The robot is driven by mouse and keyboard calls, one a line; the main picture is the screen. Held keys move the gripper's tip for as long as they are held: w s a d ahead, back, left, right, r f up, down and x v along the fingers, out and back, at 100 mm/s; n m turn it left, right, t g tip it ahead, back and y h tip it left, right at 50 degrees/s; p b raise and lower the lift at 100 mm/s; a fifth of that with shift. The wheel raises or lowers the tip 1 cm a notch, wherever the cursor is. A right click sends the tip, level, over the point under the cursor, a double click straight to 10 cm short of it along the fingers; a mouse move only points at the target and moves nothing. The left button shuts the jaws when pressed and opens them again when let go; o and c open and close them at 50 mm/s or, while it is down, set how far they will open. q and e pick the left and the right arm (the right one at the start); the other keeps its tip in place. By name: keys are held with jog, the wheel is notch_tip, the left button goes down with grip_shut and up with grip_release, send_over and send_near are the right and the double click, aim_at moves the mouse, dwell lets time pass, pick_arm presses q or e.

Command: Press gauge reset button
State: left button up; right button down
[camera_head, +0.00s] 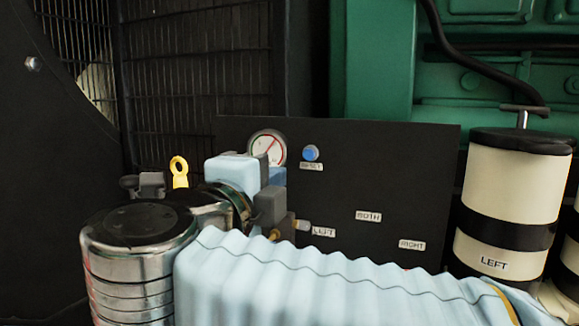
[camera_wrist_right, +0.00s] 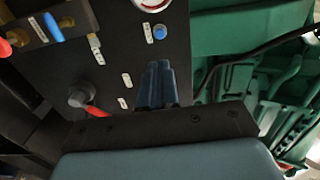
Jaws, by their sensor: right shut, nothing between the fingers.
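The blue reset button (camera_head: 311,153) sits on a dark panel (camera_head: 390,160), above its small RESET label. It also shows near the top of the right wrist view (camera_wrist_right: 160,32). My right gripper (camera_head: 278,176) is left of the button and a little lower in the head view, partly over the lower edge of the gauge (camera_head: 267,147). In the right wrist view its dark blue fingers (camera_wrist_right: 158,66) are together and empty. Their tips point toward the button, with dark panel visible between. The button is unobstructed. My left gripper is out of view.
LEFT, BOTH and RIGHT labels mark the lower panel. A knob with a red lever (camera_wrist_right: 80,98) and a blue lever (camera_wrist_right: 53,26) show in the wrist view. A cream LEFT canister (camera_head: 510,190) stands right. Green machinery (camera_head: 480,80) is behind; my sleeve covers the panel's bottom.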

aim_at(307, 154)
pick_arm(q)
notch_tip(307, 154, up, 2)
jog(key=shift+p, duration=0.95)
pick_arm(e)
jog(key=x, duration=1.3)
jog(key=shift+w+d, duration=0.1)
jog(key=shift+w, duration=0.05)
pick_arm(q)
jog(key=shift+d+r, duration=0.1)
